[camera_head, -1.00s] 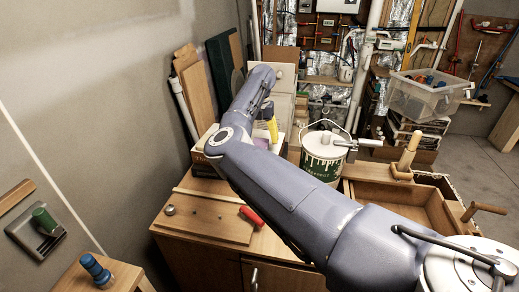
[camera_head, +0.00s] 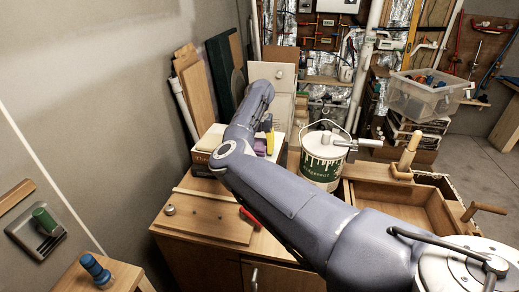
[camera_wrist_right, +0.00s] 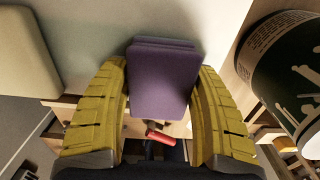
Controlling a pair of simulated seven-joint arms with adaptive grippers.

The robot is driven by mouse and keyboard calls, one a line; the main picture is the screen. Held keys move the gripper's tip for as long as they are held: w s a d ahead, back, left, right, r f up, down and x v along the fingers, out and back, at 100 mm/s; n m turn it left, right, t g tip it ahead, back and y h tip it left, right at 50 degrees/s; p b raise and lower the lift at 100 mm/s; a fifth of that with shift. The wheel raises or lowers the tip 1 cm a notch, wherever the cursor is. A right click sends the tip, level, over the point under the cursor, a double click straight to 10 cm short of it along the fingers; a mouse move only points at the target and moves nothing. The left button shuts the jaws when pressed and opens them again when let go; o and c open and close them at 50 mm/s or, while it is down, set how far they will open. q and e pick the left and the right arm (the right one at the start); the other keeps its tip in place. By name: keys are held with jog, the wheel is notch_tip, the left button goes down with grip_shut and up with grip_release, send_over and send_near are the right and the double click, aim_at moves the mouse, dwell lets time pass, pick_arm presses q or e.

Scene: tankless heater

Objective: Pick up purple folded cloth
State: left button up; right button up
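The purple folded cloth (camera_wrist_right: 163,80) lies between the two yellow fingers of my right gripper (camera_wrist_right: 160,72) in the right wrist view. One finger is on each side, very close to the cloth's edges; whether they touch it is hard to tell. The fingers stand wide apart, about the cloth's width. In the head view, a small part of the cloth (camera_head: 260,147) shows beside a yellow finger of my right gripper (camera_head: 268,142), on a pale box top (camera_head: 279,137). My arm hides the rest. My left gripper is not in view.
A pale beige item (camera_head: 211,141) lies on the box left of the arm. A green paint can (camera_head: 321,165) stands close on the right and also shows in the wrist view (camera_wrist_right: 282,75). A red-handled tool (camera_head: 250,218) lies on the wooden bench (camera_head: 205,215) below the arm.

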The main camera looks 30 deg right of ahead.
jog(key=c, duration=0.7)
jog(key=shift+r, duration=0.15)
